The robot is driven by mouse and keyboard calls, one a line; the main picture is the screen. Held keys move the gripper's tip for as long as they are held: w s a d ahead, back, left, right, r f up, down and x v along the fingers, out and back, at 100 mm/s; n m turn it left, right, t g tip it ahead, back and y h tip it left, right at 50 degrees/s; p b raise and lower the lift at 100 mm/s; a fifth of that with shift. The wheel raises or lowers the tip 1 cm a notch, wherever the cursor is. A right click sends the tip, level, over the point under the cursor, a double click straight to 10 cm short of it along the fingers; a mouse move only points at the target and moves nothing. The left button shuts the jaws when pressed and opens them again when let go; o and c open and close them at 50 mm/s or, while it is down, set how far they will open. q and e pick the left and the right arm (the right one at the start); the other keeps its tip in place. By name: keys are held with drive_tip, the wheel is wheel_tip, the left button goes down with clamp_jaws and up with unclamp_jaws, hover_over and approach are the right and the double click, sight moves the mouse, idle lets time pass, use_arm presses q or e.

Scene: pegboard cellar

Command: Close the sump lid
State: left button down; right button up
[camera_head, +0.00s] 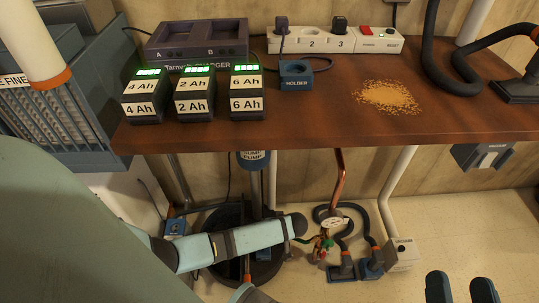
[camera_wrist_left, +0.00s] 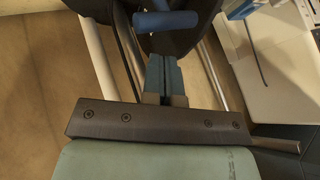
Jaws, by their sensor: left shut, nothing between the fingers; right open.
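The sump (camera_head: 214,219) is a dark round basin on the floor under the workbench, partly covered by my left arm in the head view. In the left wrist view a dark curved piece with a blue bar-shaped handle (camera_wrist_left: 166,20) is at the top; I cannot tell for sure that it is the lid, or its angle. My left gripper (camera_wrist_left: 160,58) is shut and empty, its fingertips just below the blue handle; I cannot tell whether they touch. My right gripper (camera_head: 461,284) is open and empty at the lower right of the head view, away from the sump.
The workbench (camera_head: 330,125) overhangs the sump, with batteries (camera_head: 195,93), a charger (camera_head: 195,40) and a power strip (camera_head: 335,40) on it. A blue pump (camera_head: 253,160), copper pipe (camera_head: 338,180), hoses and a vacuum box (camera_head: 403,254) crowd the space below.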

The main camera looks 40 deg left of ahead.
use_arm(q)
drive_tip(key=s+a+f+b, duration=0.2)
drive_tip(key=a+f, duration=0.1)
drive_tip(key=a, duration=0.3)
drive_tip(key=shift+s+f+b, duration=0.25)
drive_tip(key=shift+s+b, duration=0.05)
drive_tip(key=shift+s, duration=0.05)
use_arm(e)
drive_tip(key=f, duration=0.1)
drive_tip(key=f+g, duration=0.1)
drive_tip(key=f, duration=0.1)
drive_tip(key=f+g, duration=0.1)
drive_tip(key=f, duration=0.1)
drive_tip(key=shift+a, duration=0.25)
use_arm(q)
drive_tip(key=shift+a, duration=0.1)
use_arm(e)
drive_tip(key=shift+r, duration=0.1)
